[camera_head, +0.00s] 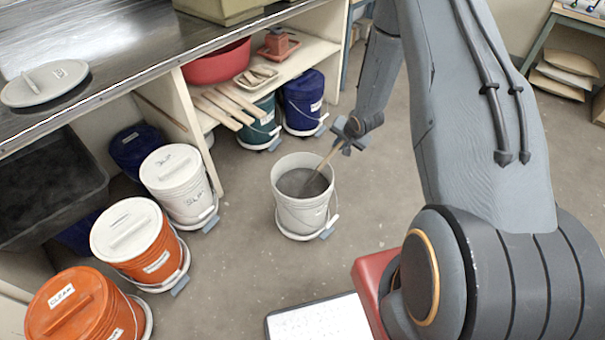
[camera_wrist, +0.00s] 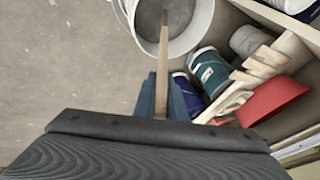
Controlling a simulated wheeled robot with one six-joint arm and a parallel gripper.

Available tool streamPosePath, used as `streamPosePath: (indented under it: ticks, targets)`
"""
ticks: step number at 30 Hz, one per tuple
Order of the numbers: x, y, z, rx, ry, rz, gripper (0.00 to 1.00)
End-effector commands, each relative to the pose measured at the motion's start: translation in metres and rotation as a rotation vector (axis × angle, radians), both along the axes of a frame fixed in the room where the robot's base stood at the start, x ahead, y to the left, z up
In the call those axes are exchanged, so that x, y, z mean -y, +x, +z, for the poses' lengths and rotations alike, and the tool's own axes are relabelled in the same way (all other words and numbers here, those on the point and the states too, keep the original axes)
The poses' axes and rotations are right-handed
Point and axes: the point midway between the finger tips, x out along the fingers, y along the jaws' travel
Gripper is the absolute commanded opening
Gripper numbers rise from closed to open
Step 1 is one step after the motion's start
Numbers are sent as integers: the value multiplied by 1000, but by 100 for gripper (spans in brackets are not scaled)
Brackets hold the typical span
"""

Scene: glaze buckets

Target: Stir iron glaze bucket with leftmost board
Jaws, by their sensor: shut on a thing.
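An open white bucket (camera_head: 300,212) stands upright on the floor in the middle of the head view, with grey glaze (camera_head: 300,182) inside. No readable label shows on it. My gripper (camera_head: 350,136) is above and to the right of its rim, shut on a wooden board (camera_head: 324,160). The board slants down into the bucket and its lower end is hidden in the glaze. In the wrist view the board (camera_wrist: 163,50) runs from my gripper (camera_wrist: 168,98) into the open bucket (camera_wrist: 205,22). Several other boards (camera_head: 228,108) lie on the low shelf.
Lidded buckets line the left: orange (camera_head: 65,305), orange with white lid (camera_head: 153,258), and white (camera_head: 183,195). Teal (camera_head: 260,126) and blue (camera_head: 302,104) buckets stand under the shelf near a red basin (camera_head: 218,64). Floor around the open bucket is clear.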

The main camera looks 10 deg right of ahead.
Motion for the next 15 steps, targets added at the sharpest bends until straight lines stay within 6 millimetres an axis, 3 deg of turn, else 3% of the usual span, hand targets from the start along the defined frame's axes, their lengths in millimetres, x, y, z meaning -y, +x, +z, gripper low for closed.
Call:
streamPosePath:
  ticks: [15]
  targets:
    - [13, -14, 46, 1, -1, 0, 0]
